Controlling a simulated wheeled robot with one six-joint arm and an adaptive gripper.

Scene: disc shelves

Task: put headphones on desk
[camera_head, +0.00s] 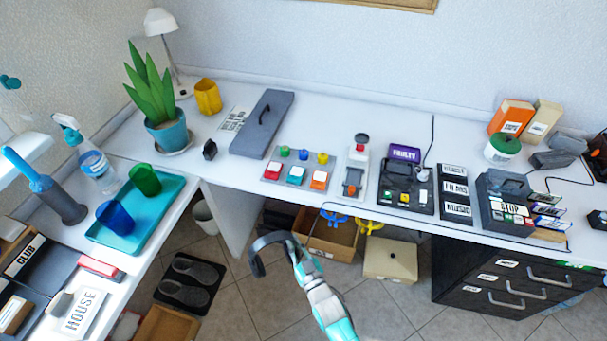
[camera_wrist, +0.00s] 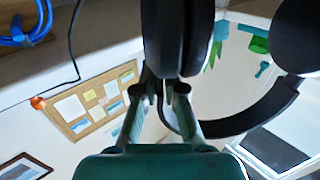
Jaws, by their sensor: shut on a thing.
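My gripper (camera_head: 298,252) is in front of the desk, over the floor. It is shut on the dark headphones (camera_head: 262,243), whose curved band hangs to the left of the fingers in the head view. In the wrist view my gripper (camera_wrist: 165,92) pinches the headphones (camera_wrist: 176,38) at one ear cup, and the band curves away to the right towards the other cup. The white desk (camera_head: 228,168) runs along the wall behind the gripper. The headphones are apart from the desk top in the head view.
A teal tray (camera_head: 120,238) with two cups is at left. Black drawers (camera_head: 500,285) stand at right. Boxes (camera_head: 390,259) lie under the desk.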

